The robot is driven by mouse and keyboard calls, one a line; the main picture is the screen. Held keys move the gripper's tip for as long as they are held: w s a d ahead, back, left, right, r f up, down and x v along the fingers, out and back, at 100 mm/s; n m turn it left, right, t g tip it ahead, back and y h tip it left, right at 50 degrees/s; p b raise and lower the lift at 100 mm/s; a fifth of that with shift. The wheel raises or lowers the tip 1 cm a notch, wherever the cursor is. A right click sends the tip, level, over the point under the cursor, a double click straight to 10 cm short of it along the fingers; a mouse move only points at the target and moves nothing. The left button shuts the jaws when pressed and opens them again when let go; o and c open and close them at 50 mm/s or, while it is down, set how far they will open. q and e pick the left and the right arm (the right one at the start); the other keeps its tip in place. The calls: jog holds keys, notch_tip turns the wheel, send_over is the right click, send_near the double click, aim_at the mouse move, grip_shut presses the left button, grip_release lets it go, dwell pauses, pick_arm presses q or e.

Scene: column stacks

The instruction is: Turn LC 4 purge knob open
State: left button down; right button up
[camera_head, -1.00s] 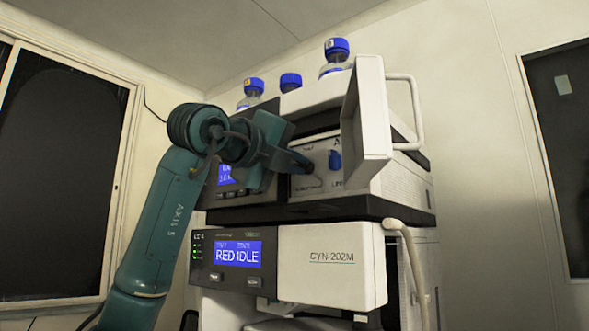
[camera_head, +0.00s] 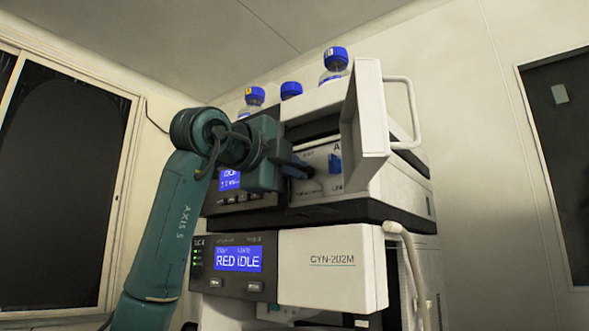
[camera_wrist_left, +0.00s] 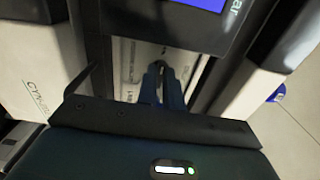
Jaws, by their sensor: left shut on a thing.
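The upper column unit has its white door (camera_head: 366,112) swung open, baring a pale panel (camera_head: 322,184) with a blue knob (camera_head: 335,165) on its right. My left gripper (camera_head: 306,172) reaches in from the left, its fingertips at the panel left of that blue knob. In the left wrist view my left gripper (camera_wrist_left: 161,76) is shut on a small dark knob (camera_wrist_left: 158,68) at the pale panel. Most of this knob is hidden by the fingers. Whether it is the LC 4 purge knob cannot be read. My right gripper is not in view.
Several blue-capped bottles (camera_head: 335,67) stand on top of the stack. The open door and its handle (camera_head: 413,112) stick out right of my gripper.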

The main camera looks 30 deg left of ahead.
pick_arm(q)
jog(key=c, duration=1.5)
grip_release()
jog(key=shift+c, duration=0.2)
jog(key=s+a+b, duration=0.1)
jog(key=s+b, duration=0.1)
jog(key=s, duration=1.1)
jog(key=shift+s+b, duration=0.15)
jog(key=shift+b, duration=0.2)
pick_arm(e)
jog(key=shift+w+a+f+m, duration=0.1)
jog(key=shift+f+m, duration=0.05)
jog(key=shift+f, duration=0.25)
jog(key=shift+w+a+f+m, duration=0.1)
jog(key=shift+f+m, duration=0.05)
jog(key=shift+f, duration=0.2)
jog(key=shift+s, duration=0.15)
